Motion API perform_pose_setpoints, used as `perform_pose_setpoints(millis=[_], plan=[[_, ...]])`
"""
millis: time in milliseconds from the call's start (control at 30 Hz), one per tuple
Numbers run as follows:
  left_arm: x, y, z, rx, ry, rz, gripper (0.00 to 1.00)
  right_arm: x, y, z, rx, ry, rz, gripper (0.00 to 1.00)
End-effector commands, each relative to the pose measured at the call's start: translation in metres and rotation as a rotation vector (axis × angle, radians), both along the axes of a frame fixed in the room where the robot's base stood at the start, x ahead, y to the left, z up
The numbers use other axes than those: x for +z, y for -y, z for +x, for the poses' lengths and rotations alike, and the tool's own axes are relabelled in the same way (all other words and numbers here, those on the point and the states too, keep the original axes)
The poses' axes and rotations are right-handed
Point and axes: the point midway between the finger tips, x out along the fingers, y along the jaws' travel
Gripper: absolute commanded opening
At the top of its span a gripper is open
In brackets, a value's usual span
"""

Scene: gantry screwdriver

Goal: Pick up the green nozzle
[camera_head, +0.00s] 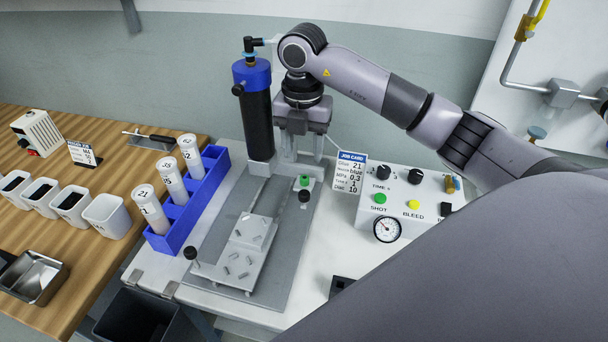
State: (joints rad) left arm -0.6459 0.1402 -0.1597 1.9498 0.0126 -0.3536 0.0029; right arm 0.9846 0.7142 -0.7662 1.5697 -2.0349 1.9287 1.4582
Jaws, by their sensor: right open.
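A small green piece, seemingly the green nozzle (304,181), stands near the right edge of the grey fixture plate, just behind a black knob (304,195). My right gripper (303,150) points down above and behind it, beside the black cylinder. It is open, and I see nothing between its fingers. The gripper appears apart from the green piece; the exact gap is hard to judge. My left gripper is not in view.
The black cylinder with a blue cap (257,110) stands just left of my right gripper. A job card (349,172) and control box (405,205) are to the right. A blue rack (205,195) holds white tubes at left. My arm covers the lower right.

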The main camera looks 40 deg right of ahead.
Motion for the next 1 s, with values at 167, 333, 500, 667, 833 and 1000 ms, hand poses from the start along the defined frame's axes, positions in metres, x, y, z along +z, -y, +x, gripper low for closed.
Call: perform_pose_setpoints(millis=[167, 333, 500, 667, 833, 1000], plan=[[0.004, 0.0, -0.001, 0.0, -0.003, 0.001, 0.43, -0.02, 0.001, -0.001, 0.001, -0.003, 0.001, 0.51], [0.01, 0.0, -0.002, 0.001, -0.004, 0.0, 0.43, -0.045, 0.002, -0.002, 0.001, -0.004, 0.002, 0.51], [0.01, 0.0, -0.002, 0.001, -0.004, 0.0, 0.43, -0.062, 0.002, -0.002, 0.003, 0.0, 0.001, 0.51], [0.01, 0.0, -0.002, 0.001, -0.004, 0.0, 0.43, -0.063, 0.002, -0.002, 0.003, 0.001, 0.001, 0.51], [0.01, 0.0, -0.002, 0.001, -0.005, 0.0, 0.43, -0.063, 0.002, -0.002, 0.003, 0.001, 0.002, 0.22], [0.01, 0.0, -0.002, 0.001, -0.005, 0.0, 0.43, -0.063, 0.002, -0.001, 0.003, 0.001, 0.002, 0.0]])
